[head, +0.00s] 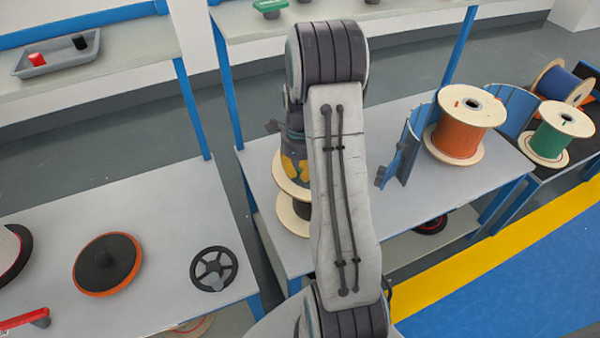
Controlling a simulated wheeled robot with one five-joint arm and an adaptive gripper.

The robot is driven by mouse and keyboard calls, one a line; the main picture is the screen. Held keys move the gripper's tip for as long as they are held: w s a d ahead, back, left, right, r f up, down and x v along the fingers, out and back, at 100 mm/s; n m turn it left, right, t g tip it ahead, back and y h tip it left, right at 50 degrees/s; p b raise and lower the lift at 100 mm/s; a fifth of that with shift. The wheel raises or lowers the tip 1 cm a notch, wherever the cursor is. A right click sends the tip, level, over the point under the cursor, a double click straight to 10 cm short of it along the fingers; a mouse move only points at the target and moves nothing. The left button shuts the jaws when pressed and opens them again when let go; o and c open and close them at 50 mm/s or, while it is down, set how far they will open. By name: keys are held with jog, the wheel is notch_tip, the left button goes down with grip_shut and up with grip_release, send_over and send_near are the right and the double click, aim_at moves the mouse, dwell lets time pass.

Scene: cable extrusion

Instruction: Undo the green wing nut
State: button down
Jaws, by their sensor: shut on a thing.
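My gripper (287,148) is at the far table, largely hidden behind my own arm. It points down over a spool with pale wooden flanges (285,212). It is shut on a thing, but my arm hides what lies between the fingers. Yellow-orange parts show just above the spool's upper flange; I cannot tell what they belong to. A green piece with a raised top (270,6) lies on the upper shelf at the top of the head view. I cannot tell whether it is a wing nut. No wing nut is clearly visible at the gripper.
An orange cable spool (463,125) stands on the far table beside a blue curved guard (405,145). Green (552,140) and blue (560,84) spools stand further right. The near left table holds a black handwheel (213,268) and an orange-rimmed disc (107,264). A grey tray (58,60) sits upper left.

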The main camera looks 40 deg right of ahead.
jog(key=n+b, duration=0.1)
jog(key=n, duration=0.3)
jog(key=shift+s+f+n, duration=0.1)
jog(key=shift+s+n, duration=0.05)
jog(key=shift+n, duration=0.15)
jog(key=n+b, duration=0.1)
jog(key=n, duration=0.2)
jog(key=shift+s+n, duration=0.1)
jog(key=shift+n, duration=0.3)
jog(key=n, duration=0.3)
jog(key=shift+s+n+b, duration=0.15)
jog(key=shift+n+b, duration=0.15)
jog(key=n, duration=0.4)
jog(key=shift+s+n+b, duration=0.15)
jog(key=shift+n+b, duration=0.15)
jog(key=n, duration=0.3)
jog(key=shift+s+d+n, duration=0.1)
jog(key=shift+d+n, duration=0.05)
jog(key=shift+n, duration=0.15)
jog(key=n, duration=0.3)
jog(key=shift+d+b, duration=0.1)
jog(key=shift+b, duration=0.25)
jog(key=n, duration=0.4)
jog(key=shift+d+n, duration=0.15)
jog(key=shift+n, duration=0.25)
jog(key=shift+d+n, duration=0.1)
jog(key=shift+n, duration=1.3)
